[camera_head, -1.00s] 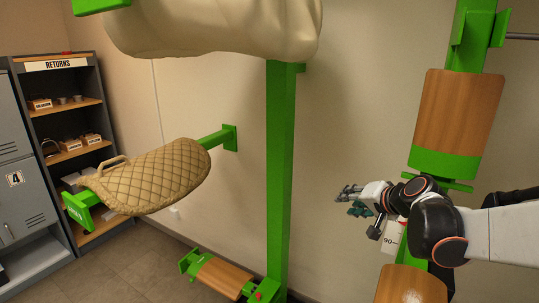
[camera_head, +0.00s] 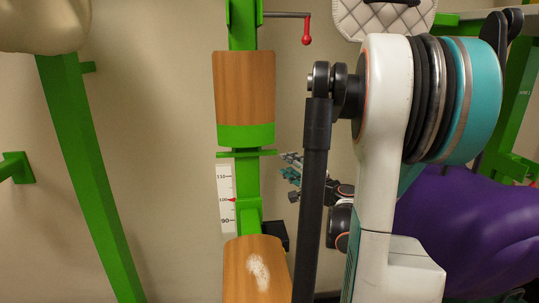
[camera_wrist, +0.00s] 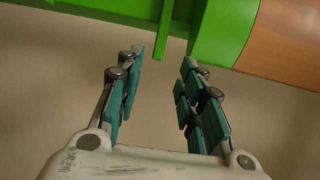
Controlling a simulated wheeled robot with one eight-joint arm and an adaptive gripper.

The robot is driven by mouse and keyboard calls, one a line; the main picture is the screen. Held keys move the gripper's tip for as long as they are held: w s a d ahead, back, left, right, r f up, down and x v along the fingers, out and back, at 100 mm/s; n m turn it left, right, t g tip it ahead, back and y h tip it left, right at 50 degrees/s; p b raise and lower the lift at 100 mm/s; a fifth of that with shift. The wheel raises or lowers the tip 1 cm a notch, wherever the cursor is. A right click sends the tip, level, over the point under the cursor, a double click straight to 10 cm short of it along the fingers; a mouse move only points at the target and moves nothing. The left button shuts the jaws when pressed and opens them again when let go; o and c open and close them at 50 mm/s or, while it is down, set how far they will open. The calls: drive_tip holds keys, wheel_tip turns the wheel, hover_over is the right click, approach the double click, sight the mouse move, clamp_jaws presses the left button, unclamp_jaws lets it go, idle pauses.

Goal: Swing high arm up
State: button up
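A green post (camera_head: 246,170) carries an upper wood-faced block (camera_head: 244,85) with a green lower end, and a lower wood-faced block (camera_head: 258,270) with a white patch. I cannot tell which part is the high arm. My gripper (camera_head: 291,170) is right of the post, just below the upper block, partly hidden behind my arm. In the wrist view my gripper (camera_wrist: 161,58) is open, its teal-padded fingers apart with nothing between them. Beyond the fingertips are the upper block's green end (camera_wrist: 222,30), its wood face (camera_wrist: 285,40) and a thin green bar (camera_wrist: 163,28).
A scale (camera_head: 226,200) with a red pointer stands left of the post. A crank with a red knob (camera_head: 307,30) sticks out at the top. A quilted white pad (camera_head: 380,20) and a purple form (camera_head: 470,230) are at right. Another green post (camera_head: 85,170) stands at left.

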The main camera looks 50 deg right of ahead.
sight(271, 153)
drive_tip(key=b+x, duration=0.2)
drive_tip(key=x, duration=1)
drive_tip(key=shift+w+f, duration=0.1)
drive_tip(key=shift+w, duration=0.2)
clamp_jaws()
